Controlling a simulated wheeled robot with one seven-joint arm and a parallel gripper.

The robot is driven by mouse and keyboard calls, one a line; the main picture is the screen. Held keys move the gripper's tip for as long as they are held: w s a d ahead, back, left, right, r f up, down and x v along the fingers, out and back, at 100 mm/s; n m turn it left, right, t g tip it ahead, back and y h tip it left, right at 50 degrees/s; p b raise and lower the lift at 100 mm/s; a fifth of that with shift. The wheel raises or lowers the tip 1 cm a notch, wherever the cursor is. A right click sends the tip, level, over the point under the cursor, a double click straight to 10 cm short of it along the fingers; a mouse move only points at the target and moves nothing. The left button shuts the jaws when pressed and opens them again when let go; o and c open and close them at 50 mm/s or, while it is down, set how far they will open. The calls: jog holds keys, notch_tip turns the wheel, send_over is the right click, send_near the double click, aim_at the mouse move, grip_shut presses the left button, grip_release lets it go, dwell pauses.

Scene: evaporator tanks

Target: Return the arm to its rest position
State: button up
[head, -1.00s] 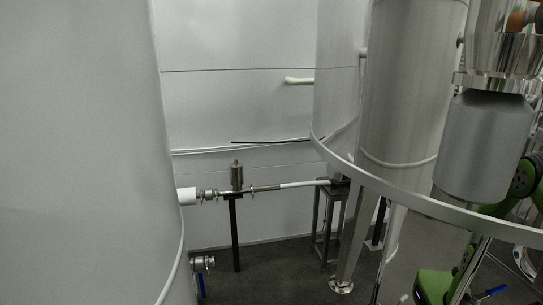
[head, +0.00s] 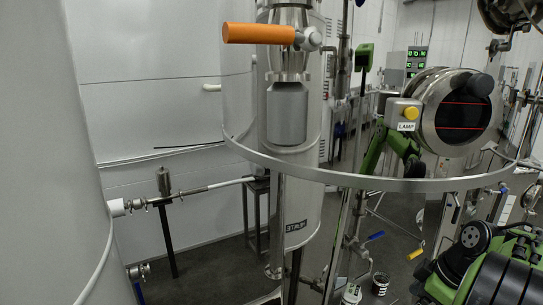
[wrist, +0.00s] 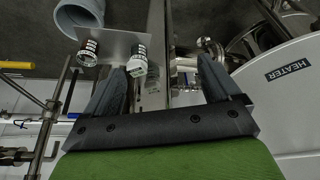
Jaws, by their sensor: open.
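My gripper (wrist: 162,66) shows in the wrist view, with its two dark fingers wide apart and nothing held between them. A green and dark body of the arm fills the bottom of that view. In the head view, green and black arm parts (head: 490,275) are at the lower right. I cannot make out the gripper's fingers there, so its place relative to the tanks is unclear.
A metal rail (head: 330,176) curves across the head view. A large pale tank (head: 45,160) stands left. In the wrist view, labelled cylinders (wrist: 138,62) and a HEATER vessel (wrist: 285,105) lie beyond the fingers.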

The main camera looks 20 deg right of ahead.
jog(key=w+a+r+m+p, duration=0.1)
jog(key=a+r, duration=0.2)
jog(key=a, duration=0.4)
jog(key=w+a+r+m+h+p, duration=0.1)
jog(key=w+a+r, duration=0.1)
jog(key=a+r, duration=0.35)
jog(key=w+a+r+p, duration=0.1)
jog(key=a+r+p, duration=0.1)
jog(key=a, duration=0.7)
jog(key=s+a+m+t+h+p, duration=0.1)
jog(key=s+a+m+p, duration=0.1)
jog(key=s+a, duration=0.7)
jog(key=shift+s+a+m+t, duration=0.2)
jog(key=shift+s+m+t, duration=0.1)
jog(key=shift+s+m, duration=0.35)
jog(key=shift+r, duration=0.1)
